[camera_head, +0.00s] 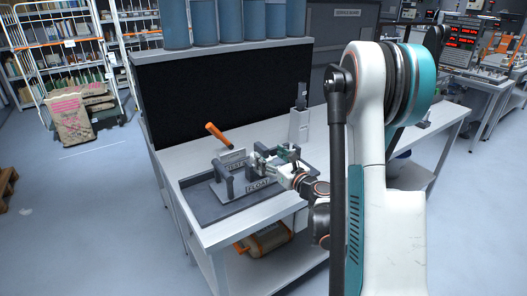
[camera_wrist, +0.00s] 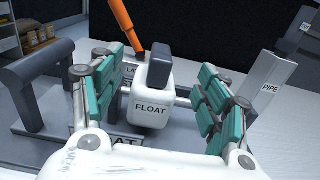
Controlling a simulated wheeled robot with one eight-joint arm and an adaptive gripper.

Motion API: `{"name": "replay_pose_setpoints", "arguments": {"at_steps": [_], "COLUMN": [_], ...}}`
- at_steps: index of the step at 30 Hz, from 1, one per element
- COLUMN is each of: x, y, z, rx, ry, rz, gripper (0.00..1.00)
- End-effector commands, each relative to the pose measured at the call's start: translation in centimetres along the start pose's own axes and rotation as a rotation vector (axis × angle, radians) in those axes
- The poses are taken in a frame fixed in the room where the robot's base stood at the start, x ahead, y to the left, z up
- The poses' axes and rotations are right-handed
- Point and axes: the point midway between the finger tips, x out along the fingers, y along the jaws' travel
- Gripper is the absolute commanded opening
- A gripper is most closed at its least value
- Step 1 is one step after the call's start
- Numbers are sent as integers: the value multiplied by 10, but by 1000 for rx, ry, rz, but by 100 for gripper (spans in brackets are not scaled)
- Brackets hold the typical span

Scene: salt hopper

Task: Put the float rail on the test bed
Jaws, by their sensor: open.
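The float rail shows in the wrist view as a white block marked FLOAT (camera_wrist: 150,108) with a dark upright grip on top. It stands between the two green-padded fingers of my gripper (camera_wrist: 165,82), with visible gaps on both sides. My gripper is open and holds nothing. In the head view my gripper (camera_head: 268,160) is low over the grey tray, and it mostly hides the float block. A plate lettered TEST (camera_head: 236,165) stands at the tray's back left. A front label reading FLOAT (camera_head: 258,188) shows below my gripper. The test bed's full outline is unclear.
An orange-handled tool (camera_head: 218,134) leans behind the fixtures. A grey post (camera_head: 299,126), labelled PIPE in the wrist view (camera_wrist: 268,90), stands to the right. A dark upright bracket (camera_wrist: 38,85) is left of my gripper. A black panel (camera_head: 225,95) closes the bench's back.

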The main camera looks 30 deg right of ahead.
Motion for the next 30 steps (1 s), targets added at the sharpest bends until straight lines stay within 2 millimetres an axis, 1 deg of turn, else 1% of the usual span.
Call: {"name": "replay_pose_setpoints", "arguments": {"at_steps": [1, 6, 9, 12, 18, 30], "x": [-10, -36, -48, -56, -61, -61], "y": [-1, 0, -1, 0, 0, 0], "z": [-3, -4, -3, -2, -1, 0], "rx": [0, 0, 0, 0, 0, 0], "ry": [0, 0, 0, 0, 0, 0], "rz": [-3, -2, -2, -1, 0, 0], "gripper": [69, 69, 69, 69, 69, 69]}}
